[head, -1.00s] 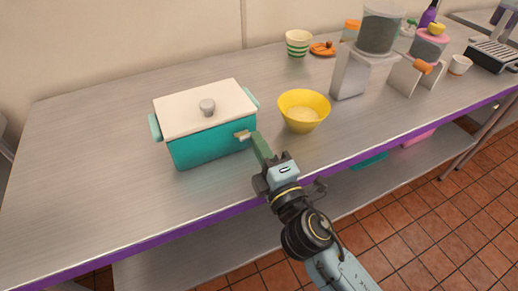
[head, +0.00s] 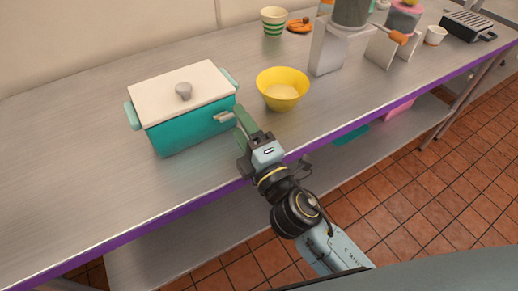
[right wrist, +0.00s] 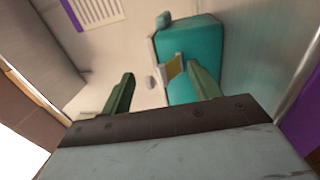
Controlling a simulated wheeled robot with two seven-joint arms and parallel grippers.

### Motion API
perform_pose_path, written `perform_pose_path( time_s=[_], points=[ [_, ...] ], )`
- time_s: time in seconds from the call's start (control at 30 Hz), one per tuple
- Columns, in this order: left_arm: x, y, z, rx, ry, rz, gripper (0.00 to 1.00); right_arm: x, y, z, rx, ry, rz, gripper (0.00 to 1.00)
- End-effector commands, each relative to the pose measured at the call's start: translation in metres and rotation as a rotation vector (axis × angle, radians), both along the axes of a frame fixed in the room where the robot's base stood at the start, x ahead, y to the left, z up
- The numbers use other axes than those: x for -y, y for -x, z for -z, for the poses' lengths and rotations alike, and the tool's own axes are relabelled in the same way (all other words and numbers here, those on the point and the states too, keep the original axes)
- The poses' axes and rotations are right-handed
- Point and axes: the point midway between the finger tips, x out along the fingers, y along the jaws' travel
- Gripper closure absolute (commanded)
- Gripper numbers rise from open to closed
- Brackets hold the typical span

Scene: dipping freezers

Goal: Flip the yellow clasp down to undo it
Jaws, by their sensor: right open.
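A teal box (head: 190,132) with a cream lid (head: 180,92) and grey knob stands on the steel counter. The clasp (head: 224,116) sticks out at the upper right of its front face. In the right wrist view the clasp (right wrist: 174,67) looks yellow with a pale edge. My right gripper (head: 241,120) is open beside the clasp, just to its right. In the right wrist view its green fingers (right wrist: 158,80) are spread, with the clasp between them, near the right finger; I cannot tell whether they touch. My left gripper is not in view.
A yellow bowl (head: 283,92) stands close behind and right of the gripper. A striped cup (head: 274,21) and a grey dispenser (head: 340,40) stand farther back. The counter (head: 60,130) is clear left of the box.

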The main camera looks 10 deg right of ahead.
Motion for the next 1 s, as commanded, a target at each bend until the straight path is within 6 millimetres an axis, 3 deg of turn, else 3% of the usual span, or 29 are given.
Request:
perform_pose_path(
  time_s=[0.57,0.7,1.0],
  points=[
    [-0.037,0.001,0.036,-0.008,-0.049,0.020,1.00,0.031,0.096,0.023,-0.005,0.000,0.001,0.38],
    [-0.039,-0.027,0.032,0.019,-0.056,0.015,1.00,0.035,0.107,0.023,-0.002,0.000,0.001,0.38],
    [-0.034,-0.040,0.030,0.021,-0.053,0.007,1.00,0.038,0.117,0.023,-0.001,0.001,0.000,0.38]
  ],
)
